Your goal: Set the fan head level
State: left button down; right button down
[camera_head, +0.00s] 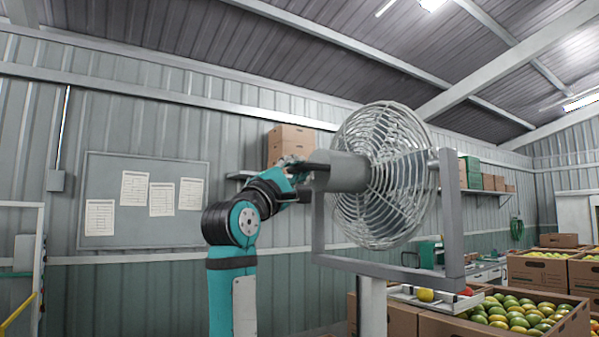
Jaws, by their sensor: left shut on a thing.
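The fan head (381,178) is a round wire cage with a grey motor housing (345,171) on its left side. It sits in a grey U-shaped yoke (390,268) on a pale post (372,305). The cage looks tilted slightly, though I cannot tell its exact angle. My left gripper (298,172) comes in from the left and is shut at the rear of the motor housing, on a dark part there that looks like a handle. The fingertips are partly hidden. My right gripper is not in view.
A shelf with cardboard boxes (290,140) is on the wall behind my left arm. A board with papers (105,235) hangs at the left.

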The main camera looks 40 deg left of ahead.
pick_arm(q)
jog(key=c, duration=1.4)
grip_release()
jog(key=shift+s, duration=0.1)
jog(key=shift+o, duration=0.6)
jog(key=shift+a, duration=0.15)
jog(key=v, duration=1.2)
